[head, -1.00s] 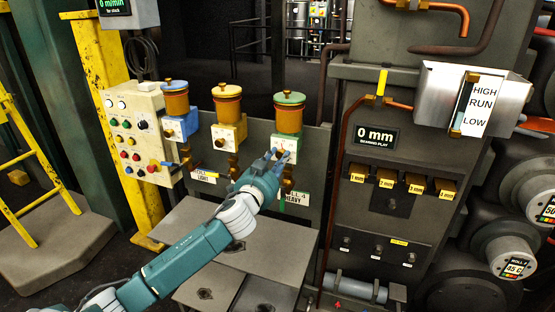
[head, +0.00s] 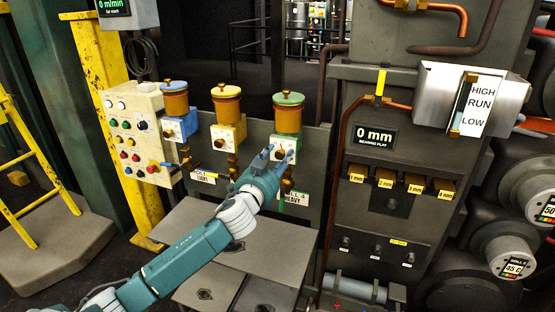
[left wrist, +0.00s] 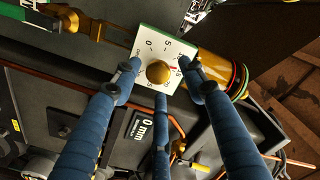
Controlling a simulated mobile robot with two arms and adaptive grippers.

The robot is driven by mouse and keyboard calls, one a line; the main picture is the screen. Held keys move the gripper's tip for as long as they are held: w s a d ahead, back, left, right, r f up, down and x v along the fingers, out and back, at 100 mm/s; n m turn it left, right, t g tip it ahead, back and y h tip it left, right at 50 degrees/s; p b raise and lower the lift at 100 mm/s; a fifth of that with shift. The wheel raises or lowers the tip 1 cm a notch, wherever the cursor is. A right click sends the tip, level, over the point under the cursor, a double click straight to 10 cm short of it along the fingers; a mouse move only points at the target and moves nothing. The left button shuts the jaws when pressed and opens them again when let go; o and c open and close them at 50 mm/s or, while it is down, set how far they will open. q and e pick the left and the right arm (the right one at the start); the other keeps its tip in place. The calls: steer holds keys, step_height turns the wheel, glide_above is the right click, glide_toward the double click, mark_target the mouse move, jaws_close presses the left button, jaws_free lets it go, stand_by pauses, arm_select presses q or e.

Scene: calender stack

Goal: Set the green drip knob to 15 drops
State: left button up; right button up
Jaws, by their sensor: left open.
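The green oiler (head: 288,118) is the right one of three; its white dial plate (left wrist: 149,50) with green edges shows in the left wrist view. The round brass drip knob (left wrist: 159,73) sits in the middle of this dial. My left gripper (head: 279,153) is open in front of the dial. In the left wrist view its three blue fingers (left wrist: 159,80) stand spread around the knob, seemingly apart from it. My right gripper is out of view.
A button panel (head: 128,125) is farther left. The bearing-play panel (head: 376,138) stands to the right, and a grey plate surface (head: 195,225) lies below my arm.

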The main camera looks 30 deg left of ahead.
arm_select(q)
steer(key=shift+s+d+f, duration=0.1)
steer(key=shift+s+f, duration=0.05)
steer(key=shift+s, duration=0.4)
steer(key=v, duration=1.1)
steer(key=shift+w, duration=0.1)
steer(key=shift+n, duration=0.5)
steer(key=p+x, duration=0.2)
steer(key=x, duration=1)
steer(key=shift+w, duration=0.35)
steer(key=shift+c, duration=0.5)
